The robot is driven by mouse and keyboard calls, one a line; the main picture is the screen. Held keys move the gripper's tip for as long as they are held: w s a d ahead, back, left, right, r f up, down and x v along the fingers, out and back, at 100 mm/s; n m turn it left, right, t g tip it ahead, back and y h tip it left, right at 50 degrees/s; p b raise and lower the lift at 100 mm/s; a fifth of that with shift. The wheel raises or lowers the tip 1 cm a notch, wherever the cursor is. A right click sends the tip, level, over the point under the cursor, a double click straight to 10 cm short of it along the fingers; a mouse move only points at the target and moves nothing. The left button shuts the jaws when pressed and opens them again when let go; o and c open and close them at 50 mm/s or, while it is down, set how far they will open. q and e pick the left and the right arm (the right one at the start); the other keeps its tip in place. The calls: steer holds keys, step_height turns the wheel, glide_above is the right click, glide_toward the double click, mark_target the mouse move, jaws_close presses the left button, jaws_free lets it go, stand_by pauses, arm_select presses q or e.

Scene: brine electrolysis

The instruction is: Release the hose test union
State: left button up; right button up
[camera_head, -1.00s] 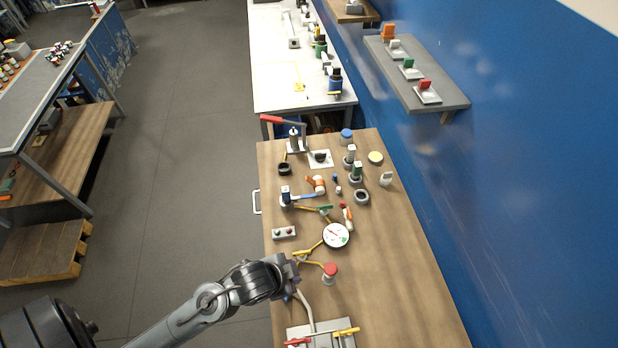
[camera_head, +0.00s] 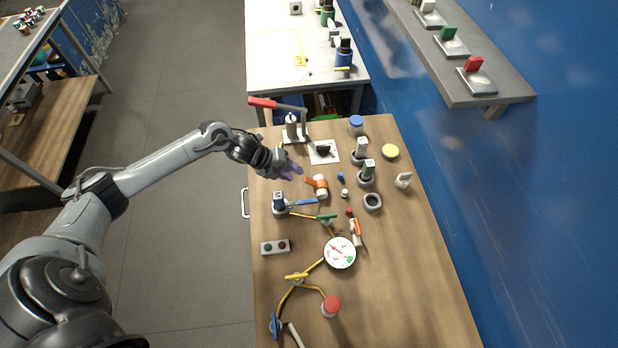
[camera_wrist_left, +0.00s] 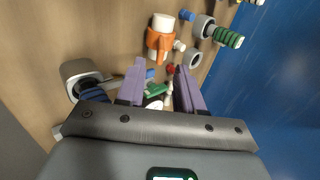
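A white fitting with an orange collar (camera_head: 317,186) lies on the wooden bench (camera_head: 410,290); it also shows in the wrist view (camera_wrist_left: 160,38). A second orange-and-white fitting (camera_head: 355,231) lies nearer, beside the dial gauge. I cannot tell for sure which is the hose test union. My left gripper (camera_head: 296,169) is above the bench's left side, just beyond and left of the first fitting. Its purple fingers (camera_wrist_left: 158,88) are apart, with nothing held between them. A green-handled valve (camera_head: 326,217) shows beyond the finger gap in the wrist view (camera_wrist_left: 155,90). My right gripper is out of view.
A grey holder with a blue handle (camera_head: 280,203), a dial gauge (camera_head: 340,253), yellow hoses and a red-capped post (camera_head: 331,307) occupy the bench. A red-handled clamp (camera_head: 291,128) stands at the back left. The bench's right front is clear. A wall shelf (camera_head: 450,72) overhangs at right.

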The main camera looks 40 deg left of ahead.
mark_target(304, 178)
arm_select(q)
steer(key=x, duration=0.8)
steer(key=shift+w+d+f, duration=0.15)
steer(key=shift+d+f, duration=0.05)
steer(key=shift+d, duration=0.1)
jaws_close()
